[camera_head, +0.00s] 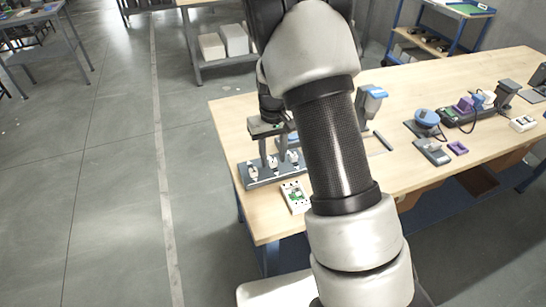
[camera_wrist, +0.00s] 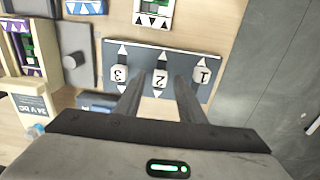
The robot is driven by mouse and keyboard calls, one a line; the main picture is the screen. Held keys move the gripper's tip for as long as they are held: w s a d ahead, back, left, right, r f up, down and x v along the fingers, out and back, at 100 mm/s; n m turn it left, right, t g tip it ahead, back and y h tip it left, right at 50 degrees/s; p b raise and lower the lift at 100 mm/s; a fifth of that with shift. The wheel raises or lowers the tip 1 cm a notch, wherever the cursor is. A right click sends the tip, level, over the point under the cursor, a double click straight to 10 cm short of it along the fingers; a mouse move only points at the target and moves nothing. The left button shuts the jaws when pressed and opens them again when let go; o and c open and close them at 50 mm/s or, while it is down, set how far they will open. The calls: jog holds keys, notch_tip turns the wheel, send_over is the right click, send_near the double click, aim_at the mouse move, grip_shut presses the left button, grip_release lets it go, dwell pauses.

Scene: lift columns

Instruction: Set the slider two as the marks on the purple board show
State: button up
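A dark panel with three white sliders numbered 3, 2 and 1, upside down in the wrist view, lies on the wooden table; the panel (camera_wrist: 141,50) also shows in the head view (camera_head: 246,181). Slider two (camera_wrist: 160,78) is the middle one. My gripper (camera_wrist: 160,82) is over the panel, its fingers apart, one on each side of slider two; contact is unclear. In the head view my gripper (camera_head: 273,150) points down at the panel. A purple-edged board with white triangles (camera_wrist: 16,26) is cut off at the wrist view's left edge; its full marks cannot be read.
A white card with green and dark triangles (camera_wrist: 155,10) lies beside the panel, also in the head view (camera_head: 295,196). A grey block with a round knob (camera_wrist: 72,52) stands nearby. Blue-topped devices (camera_head: 426,118) and a small purple item (camera_head: 457,148) are farther right.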

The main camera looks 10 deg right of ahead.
jog(key=shift+f, duration=0.35)
grip_shut()
jog(key=shift+s, duration=0.4)
jog(key=shift+s+d, duration=0.15)
jog(key=shift+s, duration=0.5)
grip_release()
